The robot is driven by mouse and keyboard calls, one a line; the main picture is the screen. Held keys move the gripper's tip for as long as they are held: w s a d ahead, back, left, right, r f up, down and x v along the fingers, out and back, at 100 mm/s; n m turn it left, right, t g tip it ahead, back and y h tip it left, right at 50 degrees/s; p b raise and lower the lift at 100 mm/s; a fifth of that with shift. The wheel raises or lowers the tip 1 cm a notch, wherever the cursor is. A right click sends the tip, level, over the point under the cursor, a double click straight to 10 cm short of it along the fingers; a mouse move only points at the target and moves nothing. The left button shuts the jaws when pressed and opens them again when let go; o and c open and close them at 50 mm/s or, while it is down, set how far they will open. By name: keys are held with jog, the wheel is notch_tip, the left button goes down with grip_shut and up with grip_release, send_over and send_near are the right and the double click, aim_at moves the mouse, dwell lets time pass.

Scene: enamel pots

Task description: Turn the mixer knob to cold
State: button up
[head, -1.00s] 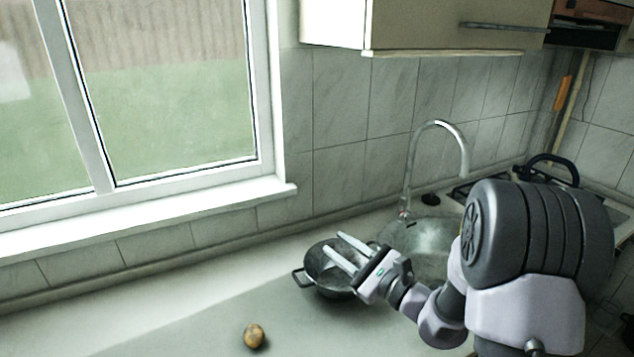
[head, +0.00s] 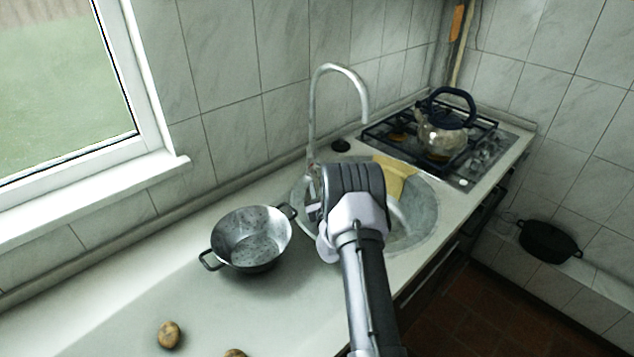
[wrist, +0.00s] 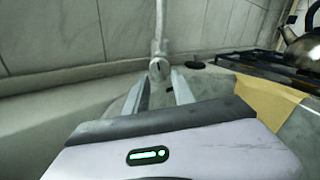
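The tap (head: 312,115) is a tall curved metal spout at the back edge of the round sink (head: 425,225). In the wrist view the mixer knob (wrist: 159,68) is a small round grey end with a dark mark, low on the tap's body. My gripper (wrist: 161,80) is open, its two pale fingers apart and pointing at the knob. The knob appears between the fingertips in the picture; I cannot tell whether they touch it.
A steel pot (head: 250,240) stands left of the sink. A yellow cloth (head: 394,176) lies over the sink's far rim. A kettle (head: 442,132) sits on the hob at the right. Potatoes (head: 169,334) lie on the near counter.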

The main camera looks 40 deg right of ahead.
aim_at(317, 174)
jog(key=shift+b+x, duration=0.35)
jog(key=shift+x, duration=1.6)
grip_shut()
jog(key=m+p, duration=0.1)
jog(key=m, duration=0.4)
jog(key=shift+r, duration=0.1)
jog(key=m, duration=0.5)
jog(key=shift+m+p, duration=0.3)
jog(key=shift+p, duration=0.1)
jog(key=shift+d+m, duration=0.1)
jog(key=shift+m, duration=0.2)
grip_release()
